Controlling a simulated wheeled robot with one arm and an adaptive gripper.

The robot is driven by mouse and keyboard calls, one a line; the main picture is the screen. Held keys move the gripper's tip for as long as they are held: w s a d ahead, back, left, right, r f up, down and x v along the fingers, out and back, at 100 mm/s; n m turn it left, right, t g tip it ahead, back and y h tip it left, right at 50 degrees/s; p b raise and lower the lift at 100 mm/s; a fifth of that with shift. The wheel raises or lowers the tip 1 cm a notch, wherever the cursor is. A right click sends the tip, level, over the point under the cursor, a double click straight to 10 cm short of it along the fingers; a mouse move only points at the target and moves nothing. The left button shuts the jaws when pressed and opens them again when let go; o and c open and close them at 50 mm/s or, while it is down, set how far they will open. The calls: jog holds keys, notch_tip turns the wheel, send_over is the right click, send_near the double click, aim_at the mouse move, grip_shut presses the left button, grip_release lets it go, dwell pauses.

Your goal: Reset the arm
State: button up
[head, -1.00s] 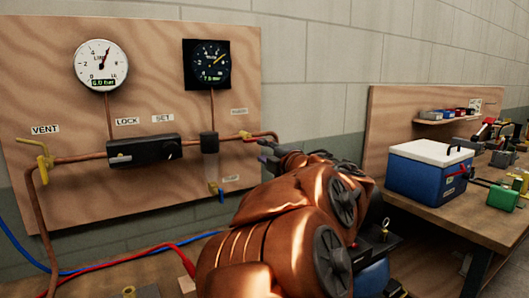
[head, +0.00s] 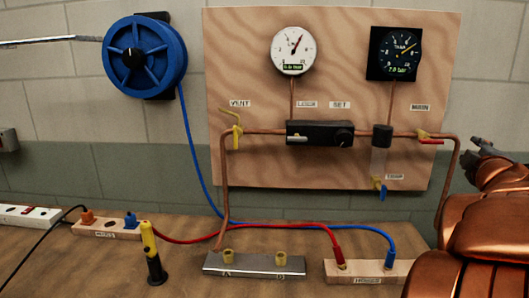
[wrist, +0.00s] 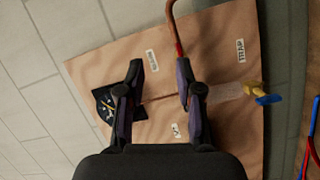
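My copper-coloured arm (head: 490,220) fills the right edge of the head view, with its lower part cut off. My dark gripper (head: 482,148) is at its end, just right of the wooden gauge board's edge. In the wrist view my gripper (wrist: 160,66) shows two dark fingers spread apart with nothing held between them. The gauge board lies beyond the fingers there, seen turned sideways. A thin copper pipe (wrist: 172,30) runs close to the right fingertip in the picture; I cannot tell whether they touch.
The gauge board (head: 250,65) carries a white gauge (head: 292,51), a black gauge (head: 395,53), a black regulator (head: 318,133) and valves. A blue hose reel (head: 145,55) hangs left. The bench (head: 190,270) holds a yellow-black tool (head: 152,252), hoses and fitting blocks.

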jog(key=s+a+f+m+g+y+p, duration=0.1)
jog(key=s+a+f+m+g+p, duration=0.25)
jog(key=s+f+m+g, duration=0.35)
jog(key=s+a+f+m+g+y+p, duration=0.1)
jog(key=s+a+f+m+g+p, duration=0.15)
jog(key=s+a+f, duration=0.45)
jog(key=s+a+f+g+y+p, duration=0.1)
jog(key=s+a+f+g, duration=0.3)
jog(key=s+a, duration=0.5)
jog(key=s+a+f+g+y+p, duration=0.1)
jog(key=s+a+f+g+y, duration=0.3)
jog(key=s+a, duration=0.4)
jog(key=shift+s+a+y+p, duration=0.3)
jog(key=shift+s+a, duration=0.05)
jog(key=shift+s, duration=0.55)
jog(key=shift+g, duration=0.25)
